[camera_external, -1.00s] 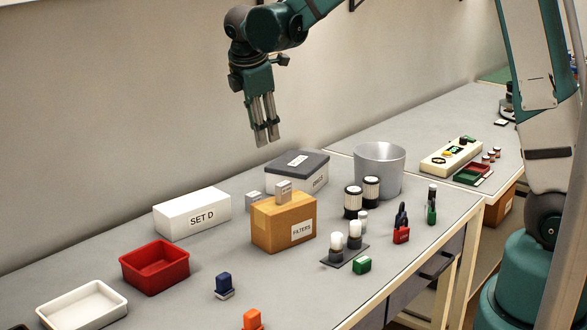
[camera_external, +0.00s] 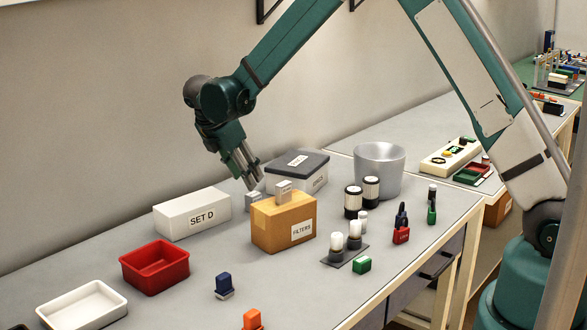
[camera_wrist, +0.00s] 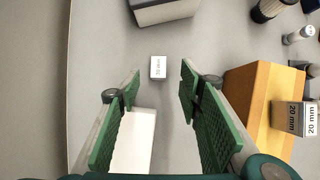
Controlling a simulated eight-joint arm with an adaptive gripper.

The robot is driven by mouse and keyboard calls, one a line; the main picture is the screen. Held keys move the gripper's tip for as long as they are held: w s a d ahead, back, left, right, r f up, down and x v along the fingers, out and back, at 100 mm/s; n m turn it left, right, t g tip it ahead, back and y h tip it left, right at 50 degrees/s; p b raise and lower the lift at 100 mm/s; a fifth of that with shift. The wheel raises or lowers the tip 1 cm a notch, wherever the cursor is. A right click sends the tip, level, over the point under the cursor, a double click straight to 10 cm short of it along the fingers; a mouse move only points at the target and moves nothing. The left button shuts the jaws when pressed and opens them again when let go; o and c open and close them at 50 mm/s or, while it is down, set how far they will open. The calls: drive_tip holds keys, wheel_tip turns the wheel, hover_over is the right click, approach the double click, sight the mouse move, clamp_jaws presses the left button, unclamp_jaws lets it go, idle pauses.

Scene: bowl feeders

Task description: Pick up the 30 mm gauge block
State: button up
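A small grey block (camera_wrist: 158,67) with a white label stands on the bench. Its label is small in the wrist view but appears to read 30 mm. In the external view this block (camera_external: 253,201) shows behind the cardboard box, partly hidden by the box and close below my fingertips. My gripper (camera_external: 252,184) points down at a tilt just above it. In the wrist view my gripper (camera_wrist: 160,82) is open and empty, with the block just beyond the fingertips, between their lines.
The cardboard FILTERS box (camera_external: 283,224) stands right beside the block. The white SET D box (camera_external: 192,214) is to its left and a dark-lidded box (camera_external: 297,172) is behind. A red bin (camera_external: 155,267) stands at the front left. A metal bucket (camera_external: 379,172) stands further right.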

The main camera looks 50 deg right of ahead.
sight(253, 194)
drive_tip(key=shift+w+d+f, duration=0.1)
drive_tip(key=shift+w+f, duration=0.1)
drive_tip(key=shift+f, duration=0.4)
drive_tip(key=shift+f, duration=0.1)
drive_tip(key=shift+x, duration=1.25)
drive_tip(key=shift+d, duration=0.1)
drive_tip(key=shift+x, duration=2.5)
drive_tip(key=shift+c, duration=0.3)
drive_tip(key=c, duration=1)
